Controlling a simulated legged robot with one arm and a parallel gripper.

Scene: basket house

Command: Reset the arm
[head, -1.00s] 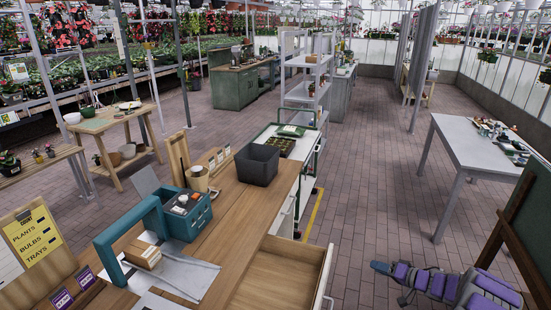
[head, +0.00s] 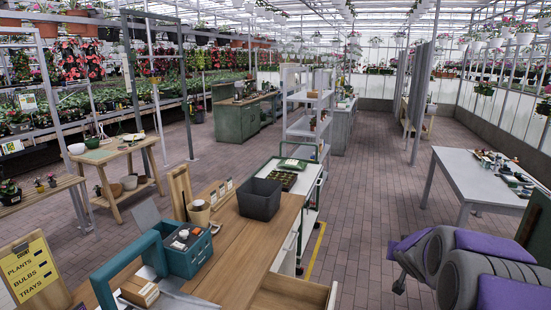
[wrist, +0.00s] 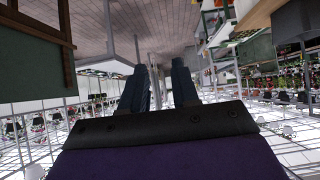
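My arm (head: 470,270), purple and grey, is folded at the lower right of the head view, close to the camera. It is over the open floor, right of the wooden counter. In the head view I cannot clearly make out the fingers. In the wrist view my gripper (wrist: 160,88) shows two dark fingers with a clear gap between them. Nothing is held between them. The wrist picture shows the room upside down, with the floor at the top.
A wooden counter (head: 225,255) holds a black bin (head: 259,200) and a teal toolbox (head: 187,250). Its drawer (head: 290,295) is pulled open at the bottom edge. A grey table (head: 480,175) stands at right. Brick floor (head: 365,195) between them is clear.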

